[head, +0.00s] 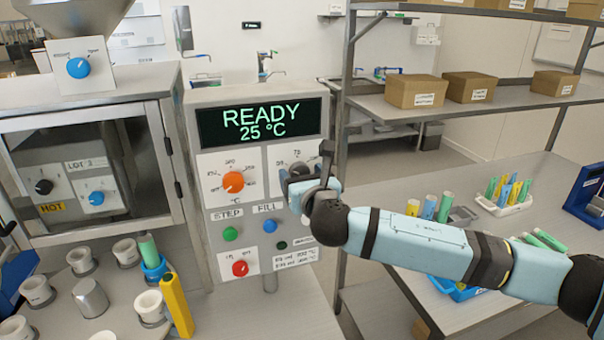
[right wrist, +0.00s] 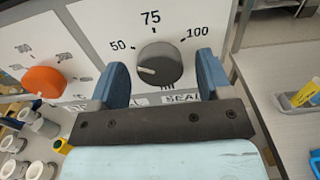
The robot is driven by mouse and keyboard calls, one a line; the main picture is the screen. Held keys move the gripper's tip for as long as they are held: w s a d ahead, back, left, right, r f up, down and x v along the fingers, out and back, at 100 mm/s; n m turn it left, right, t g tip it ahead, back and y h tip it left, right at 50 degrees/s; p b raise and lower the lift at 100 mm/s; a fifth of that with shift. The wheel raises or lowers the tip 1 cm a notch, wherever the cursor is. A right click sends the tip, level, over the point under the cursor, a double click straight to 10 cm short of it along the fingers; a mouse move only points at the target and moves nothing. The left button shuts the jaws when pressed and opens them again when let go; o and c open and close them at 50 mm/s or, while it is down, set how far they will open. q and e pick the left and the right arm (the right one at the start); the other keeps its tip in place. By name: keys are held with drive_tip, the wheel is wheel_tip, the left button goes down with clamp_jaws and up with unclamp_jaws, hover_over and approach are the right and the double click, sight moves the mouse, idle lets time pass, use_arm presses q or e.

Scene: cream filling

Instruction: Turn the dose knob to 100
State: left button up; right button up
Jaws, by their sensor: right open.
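The dose knob (right wrist: 160,64) is dark grey and round, on a white plate marked 50, 75 and 100. Its white pointer line points left and slightly down, below the 50 mark. My right gripper (right wrist: 162,72) is open, with one blue finger on each side of the knob in the right wrist view. Gaps show between the fingers and the knob; I cannot tell how deep they reach. In the head view my right gripper (head: 302,182) is at the control panel (head: 205,165) and mostly hides the knob. My left gripper is not in view.
The panel display (head: 261,121) reads READY 25 °C. An orange knob (head: 233,182) is left of my right gripper. Below are a green button (head: 230,234), a blue button (head: 270,226) and a red knob (head: 240,268). A shelf post (head: 343,140) stands close on the right.

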drive_tip(key=shift+w, duration=0.1)
drive_tip(key=c, duration=0.9)
